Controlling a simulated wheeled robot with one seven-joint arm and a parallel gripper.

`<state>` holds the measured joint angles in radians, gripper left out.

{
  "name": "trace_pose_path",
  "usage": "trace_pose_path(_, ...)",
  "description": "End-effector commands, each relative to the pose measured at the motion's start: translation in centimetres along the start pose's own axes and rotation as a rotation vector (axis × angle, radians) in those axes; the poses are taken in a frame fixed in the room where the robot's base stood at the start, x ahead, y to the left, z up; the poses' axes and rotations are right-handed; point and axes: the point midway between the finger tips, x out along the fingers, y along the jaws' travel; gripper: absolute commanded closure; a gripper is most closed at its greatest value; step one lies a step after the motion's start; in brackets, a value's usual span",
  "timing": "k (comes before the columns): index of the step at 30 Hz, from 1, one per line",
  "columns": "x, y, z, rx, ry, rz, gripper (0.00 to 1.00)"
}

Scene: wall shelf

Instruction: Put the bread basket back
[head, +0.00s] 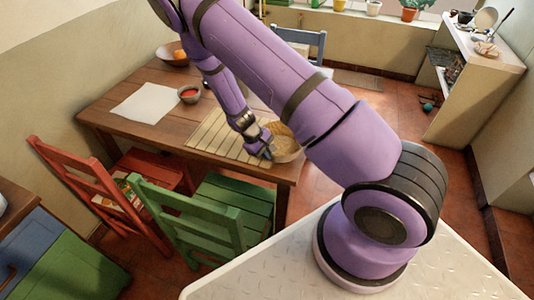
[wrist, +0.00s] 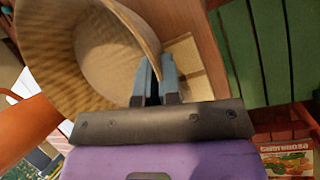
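The bread basket (head: 287,150) is a round, tan woven bowl at the near right corner of the wooden table, by the slatted mat. My gripper (head: 266,153) is at its near left side. In the wrist view the basket (wrist: 105,50) shows its hollow inside, and its rim runs down between the pale blue fingertips of my gripper (wrist: 156,72). The fingers are close together with the rim between them, so my gripper looks shut on the basket's wall. Whether the basket touches the table is unclear; its underside is hidden.
The slatted mat (head: 215,137) lies on the wooden table (head: 150,78), with white paper (head: 145,102), a small bowl (head: 189,94) and a fruit bowl (head: 170,53) further back. A green chair (head: 235,212) and a red chair (head: 95,180) stand at the near side.

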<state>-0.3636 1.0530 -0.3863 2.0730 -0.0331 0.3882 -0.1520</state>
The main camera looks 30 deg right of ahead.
Motion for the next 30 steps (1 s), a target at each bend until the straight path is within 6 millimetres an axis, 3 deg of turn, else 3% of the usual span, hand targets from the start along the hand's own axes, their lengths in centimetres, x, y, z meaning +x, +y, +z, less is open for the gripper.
trace_pose_path(2,0.2,-0.1,-0.1,0.0,-0.001,0.0,1.0)
trace_pose_path(6,0.2,-0.1,-0.1,0.0,0.0,0.0,0.71)
trace_pose_path(17,-0.2,0.1,0.1,0.001,0.001,0.0,0.71)
trace_pose_path(23,-3.1,0.1,0.0,0.0,0.005,0.0,0.71)
trace_pose_path(30,-8.0,0.1,0.0,-0.001,0.003,0.0,0.71)
